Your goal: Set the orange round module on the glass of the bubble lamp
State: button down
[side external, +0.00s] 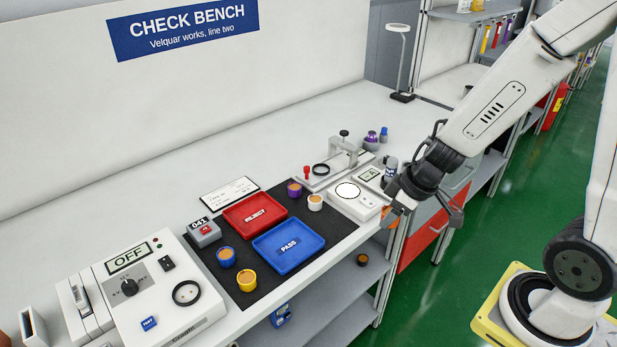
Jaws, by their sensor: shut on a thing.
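The orange round module (388,217) shows only in part, at the left finger of my gripper (420,212). My gripper is shut on it, and the finger and wrist hide much of it. They are at the bench's front edge, just right of the bubble lamp. The bubble lamp (367,207) is a low white box at the right end of the black mat. Its round white glass (348,190) has a dark rim and is bare. The module is apart from the glass, to its right and lower in the picture.
White (315,202), purple (294,190), blue (226,258) and yellow (246,282) round modules stand on the black mat (210,262). Red REJECT (247,232) and blue PASS (283,267) trays lie between them. A clamp fixture (345,150) and small bottles (371,142) stand behind the lamp.

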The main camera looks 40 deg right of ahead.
jog(key=shift+w, duration=0.1)
jog(key=shift+w+d+r, duration=0.15)
jog(key=shift+w+d, duration=0.15)
jog(key=shift+w, duration=0.1)
jog(key=w+d+r, duration=0.2)
jog(key=w+d, duration=0.4)
jog(key=d, duration=0.1)
jog(key=shift+d+r, duration=0.25)
jog(key=shift+r, duration=0.15)
jog(key=shift+w, duration=0.1)
jog(key=w+f, duration=0.2)
jog(key=w, duration=0.2)
jog(key=w+d+f, duration=0.1)
jog(key=w+f, duration=0.2)
jog(key=w, duration=0.1)
jog(key=w+d+f, duration=0.1)
jog(key=w+f, duration=0.2)
jog(key=w, duration=0.1)
jog(key=shift+d+f, duration=0.1)
jog(key=shift+d, duration=0.15)
jog(key=shift+w+d+f, duration=0.1)
jog(key=shift+w+f, duration=0.35)
jog(key=shift+f, duration=0.1)
jog(key=shift+f, duration=0.1)
